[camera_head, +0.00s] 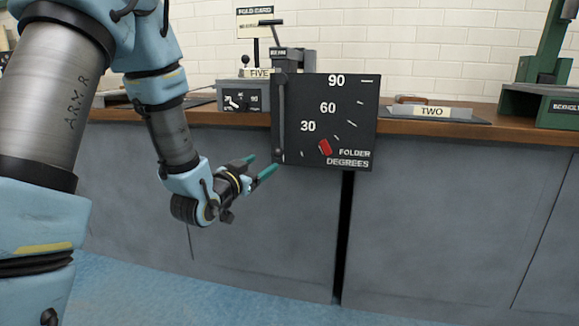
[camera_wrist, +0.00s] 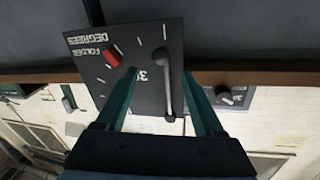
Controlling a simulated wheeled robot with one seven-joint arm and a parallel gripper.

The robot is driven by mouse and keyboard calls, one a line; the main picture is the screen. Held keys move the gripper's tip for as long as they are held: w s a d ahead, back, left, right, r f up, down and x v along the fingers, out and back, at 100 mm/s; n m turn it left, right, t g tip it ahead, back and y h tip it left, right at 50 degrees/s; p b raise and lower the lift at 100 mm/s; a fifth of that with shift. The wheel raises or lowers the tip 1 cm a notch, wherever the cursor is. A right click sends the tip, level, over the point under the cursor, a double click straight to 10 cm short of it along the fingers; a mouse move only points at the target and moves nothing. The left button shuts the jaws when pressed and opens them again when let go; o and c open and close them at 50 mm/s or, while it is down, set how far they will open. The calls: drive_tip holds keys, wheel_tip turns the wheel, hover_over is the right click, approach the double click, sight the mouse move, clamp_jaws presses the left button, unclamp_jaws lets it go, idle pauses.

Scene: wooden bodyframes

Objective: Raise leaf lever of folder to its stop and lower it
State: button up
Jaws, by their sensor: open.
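The folder's black panel (camera_head: 353,125) is marked FOLDER DEGREES with 30, 60 and 90. It hangs at the bench's front edge, and shows upside down in the wrist view (camera_wrist: 145,88). A red pointer (camera_head: 325,147) sits low on it, below the 30. A grey bar, apparently the leaf lever (camera_head: 281,118), stands upright along the panel's left edge. My gripper (camera_head: 261,163) is open, in front of and below-left of the panel. In the wrist view the lever (camera_wrist: 163,85) appears between my two green fingers (camera_wrist: 162,74); I see no contact.
A grey box marked FIVE (camera_head: 243,93) with a dial stands behind left on the wooden bench (camera_head: 410,127). A plate marked TWO (camera_head: 432,112) and a green machine (camera_head: 555,105) are to the right. Grey cabinet fronts lie below; the blue floor in front is clear.

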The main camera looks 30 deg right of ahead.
sight(275, 154)
drive_tip(key=x, duration=1)
drive_tip(key=shift+w+d+b, duration=0.1)
drive_tip(key=shift+b, duration=0.3)
clamp_jaws()
idle(0.9)
